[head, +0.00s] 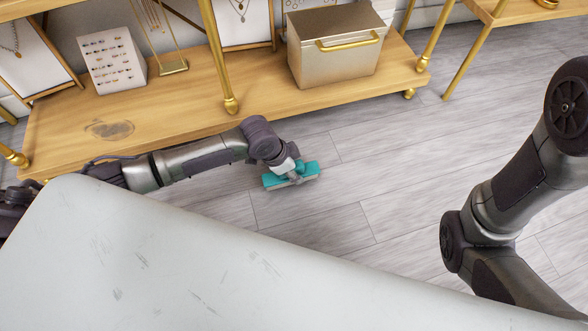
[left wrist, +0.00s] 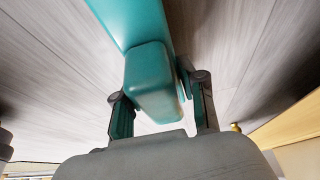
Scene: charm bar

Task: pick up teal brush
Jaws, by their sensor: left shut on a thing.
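The teal brush (head: 309,171) is at my left gripper (head: 291,176), over the grey plank floor in front of the low wooden shelf. In the left wrist view the brush (left wrist: 152,80) fills the top middle, with its teal body between the two dark fingers of my left gripper (left wrist: 160,105). The left gripper is shut on the brush. Whether the brush touches the floor or hangs just above it, I cannot tell. My right gripper is out of the head view; only part of my right arm shows at the right.
The low wooden shelf (head: 190,107) with gold legs holds a gold box (head: 335,65), a white ring display (head: 113,62) and framed necklaces. A dark stain (head: 109,130) marks its board. The floor (head: 400,160) right of the brush is clear.

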